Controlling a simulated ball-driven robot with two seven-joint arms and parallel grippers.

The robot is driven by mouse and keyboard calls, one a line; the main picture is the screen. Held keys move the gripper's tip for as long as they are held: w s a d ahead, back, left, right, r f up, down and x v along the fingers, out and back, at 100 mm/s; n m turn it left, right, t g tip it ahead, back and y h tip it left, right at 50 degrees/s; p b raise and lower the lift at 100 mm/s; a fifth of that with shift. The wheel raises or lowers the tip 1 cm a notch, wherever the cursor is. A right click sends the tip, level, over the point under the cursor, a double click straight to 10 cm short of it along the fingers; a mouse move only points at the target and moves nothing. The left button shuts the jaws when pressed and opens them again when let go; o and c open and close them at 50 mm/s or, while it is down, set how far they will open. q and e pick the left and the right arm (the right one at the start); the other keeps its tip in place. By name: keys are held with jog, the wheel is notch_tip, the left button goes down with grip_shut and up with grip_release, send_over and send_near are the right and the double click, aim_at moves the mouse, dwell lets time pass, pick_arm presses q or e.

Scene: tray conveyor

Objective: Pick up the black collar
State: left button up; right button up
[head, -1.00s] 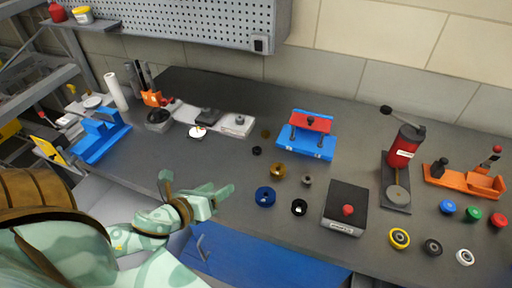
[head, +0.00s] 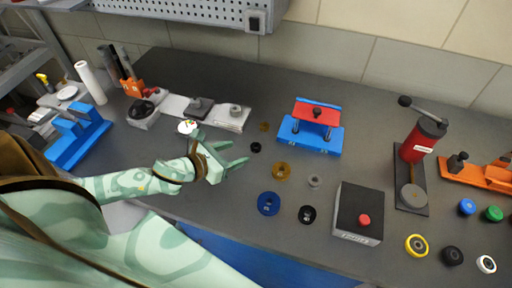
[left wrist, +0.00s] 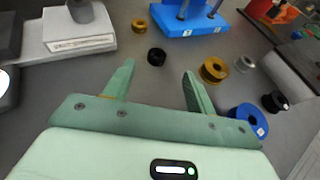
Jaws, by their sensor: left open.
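A small black collar (head: 256,147) lies flat on the grey bench. In the left wrist view this collar (left wrist: 157,57) sits just beyond the gap between my fingertips. A larger black ring (head: 307,215) lies farther right, near the front edge; it also shows in the left wrist view (left wrist: 274,102). My left gripper (head: 239,150) is open and empty, its fingers pointing towards the small black collar and apart from it. The fingers also show in the left wrist view (left wrist: 159,70). My right gripper is not in view.
Brass rings (head: 281,171), a grey collar (head: 314,182) and a blue ring (head: 268,203) lie nearby. A blue fixture (head: 311,133) stands behind. A black box with a red button (head: 357,212) is to the right.

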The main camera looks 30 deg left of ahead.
aim_at(258, 145)
pick_arm(q)
jog(key=x, duration=0.4)
jog(key=b+x, duration=0.1)
jog(key=x, duration=0.3)
jog(key=shift+a+f+b, duration=0.25)
jog(key=shift+f+b, duration=0.05)
jog(key=shift+f, duration=0.05)
jog(key=shift+s+r, duration=0.1)
jog(key=shift+c, duration=1.2)
jog(key=c, duration=0.8)
jog(key=shift+c, duration=0.2)
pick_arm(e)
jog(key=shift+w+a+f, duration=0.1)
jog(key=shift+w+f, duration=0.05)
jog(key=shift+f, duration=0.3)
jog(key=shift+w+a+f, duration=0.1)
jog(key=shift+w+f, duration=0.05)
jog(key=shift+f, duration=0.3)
